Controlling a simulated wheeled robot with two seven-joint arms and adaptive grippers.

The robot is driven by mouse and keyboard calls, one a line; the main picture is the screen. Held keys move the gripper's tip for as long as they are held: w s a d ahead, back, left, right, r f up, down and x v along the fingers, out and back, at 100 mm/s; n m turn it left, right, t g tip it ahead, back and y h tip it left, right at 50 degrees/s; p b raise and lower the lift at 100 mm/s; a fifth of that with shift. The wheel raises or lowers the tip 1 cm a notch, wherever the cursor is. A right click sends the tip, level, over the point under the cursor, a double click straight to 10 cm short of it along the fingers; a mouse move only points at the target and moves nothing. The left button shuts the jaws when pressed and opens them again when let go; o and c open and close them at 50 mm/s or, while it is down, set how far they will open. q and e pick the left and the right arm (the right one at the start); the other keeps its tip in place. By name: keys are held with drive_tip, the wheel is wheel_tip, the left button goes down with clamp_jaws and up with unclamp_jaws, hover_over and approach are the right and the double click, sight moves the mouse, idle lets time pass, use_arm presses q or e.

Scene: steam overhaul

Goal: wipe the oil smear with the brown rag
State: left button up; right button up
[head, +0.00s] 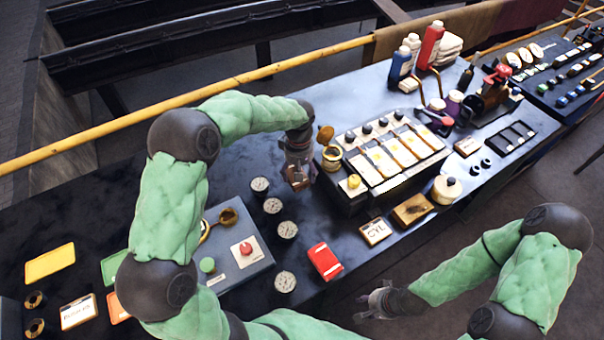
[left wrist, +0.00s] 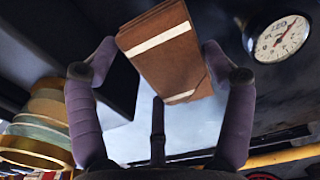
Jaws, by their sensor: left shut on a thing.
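The brown rag (left wrist: 163,62), folded and with pale stripes, is between the fingers of my left gripper (left wrist: 160,58) in the left wrist view. In the head view my left gripper (head: 298,180) is shut on it above the dark bench, left of the panel of pale plates. A tan plate with a dark patch (head: 412,209) lies at the bench's front edge beside the CYL sign; the patch looks like the oil smear. My right gripper (head: 376,302) looks open and empty, low in front of the bench.
A control box (head: 236,250) and a red booklet (head: 325,261) are nearer the front. The panel of plates (head: 388,155), a cream pot (head: 446,188) and bottles (head: 431,45) stand to the right. A yellow rail (head: 240,78) runs behind.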

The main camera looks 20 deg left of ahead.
use_arm(q)
drive_tip(key=shift+d+r+p, duration=0.1)
drive_tip(key=shift+r+p, duration=0.6)
drive_tip(key=shift+r, duration=0.7)
use_arm(e)
drive_tip(key=shift+v, duration=1)
drive_tip(key=shift+d, duration=0.1)
